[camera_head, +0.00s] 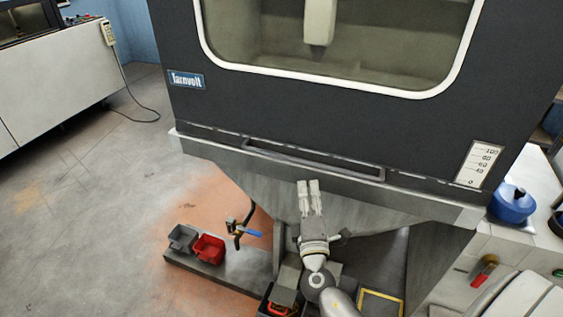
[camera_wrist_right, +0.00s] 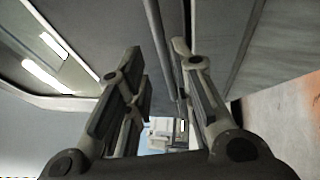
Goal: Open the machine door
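The machine's dark door (camera_head: 330,112) fills the upper middle of the head view, with a white-rimmed window (camera_head: 330,65). It appears shut. A long dark bar handle (camera_head: 315,163) runs along its lower edge. My right gripper (camera_head: 308,183) is just below the handle in the head view, fingers toward the machine. In the right wrist view my right gripper (camera_wrist_right: 158,50) has its fingers apart with nothing held. A dark bar (camera_wrist_right: 160,40), likely the handle, passes between the fingertips in that picture; I cannot tell its depth or any contact. My left gripper is not in view.
A pale ledge (camera_head: 210,152) juts out under the door. Grey and red bins (camera_head: 208,248) sit on a low platform at lower left. A blue pot (camera_head: 512,203) stands on the tiled counter at right. The floor at left is clear.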

